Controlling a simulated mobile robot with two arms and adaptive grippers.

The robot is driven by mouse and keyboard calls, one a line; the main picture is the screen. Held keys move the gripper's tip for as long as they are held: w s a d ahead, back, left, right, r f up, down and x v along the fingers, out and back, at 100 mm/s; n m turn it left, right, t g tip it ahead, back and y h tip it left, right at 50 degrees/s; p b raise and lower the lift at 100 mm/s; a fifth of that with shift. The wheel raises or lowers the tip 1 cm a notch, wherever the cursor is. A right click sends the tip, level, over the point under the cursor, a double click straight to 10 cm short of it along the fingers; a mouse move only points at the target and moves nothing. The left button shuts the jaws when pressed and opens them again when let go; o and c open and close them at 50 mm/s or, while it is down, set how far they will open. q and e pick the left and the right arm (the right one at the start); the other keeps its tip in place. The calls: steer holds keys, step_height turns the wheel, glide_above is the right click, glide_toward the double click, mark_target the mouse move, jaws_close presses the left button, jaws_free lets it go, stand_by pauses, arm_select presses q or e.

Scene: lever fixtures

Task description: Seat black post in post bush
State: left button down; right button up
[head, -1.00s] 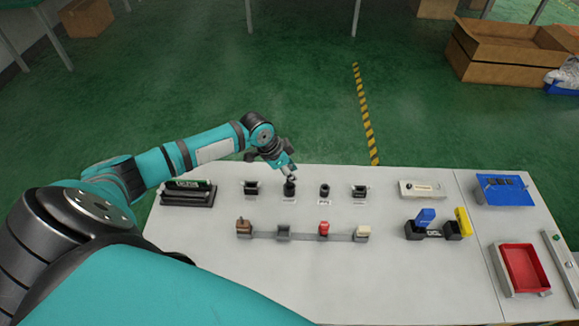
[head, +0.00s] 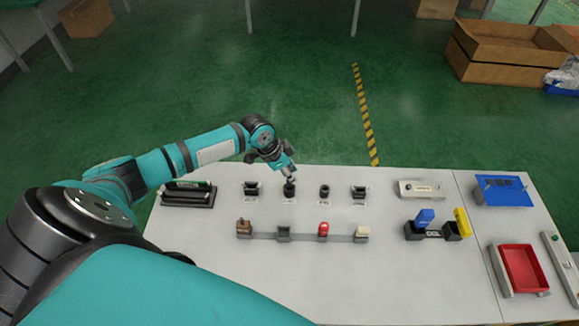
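My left gripper (head: 289,179) is over the back row of fixtures, pointing down at a black cylindrical piece (head: 289,190). The fingertips meet the top of this piece; it is too small to tell the post from the bush, or whether the fingers are shut on it. Another short black cylinder (head: 324,191) with a dark top stands just to its right, apart from the gripper. My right gripper is not in view.
Black bracket-like fixtures (head: 251,188) (head: 358,192) flank the cylinders. A front rail (head: 300,236) carries brown, grey, red and cream pieces. Blue and yellow levers (head: 425,217) (head: 462,222), a blue tray (head: 504,190) and a red bin (head: 524,269) are at right. The front table is clear.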

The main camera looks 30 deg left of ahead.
arm_select(q)
steer(key=shift+f+b, duration=0.55)
steer(key=shift+f, duration=0.4)
steer(key=shift+f+b, duration=0.65)
steer(key=shift+f, duration=0.45)
steer(key=c, duration=1.1)
jaws_free()
steer(key=v, duration=1.2)
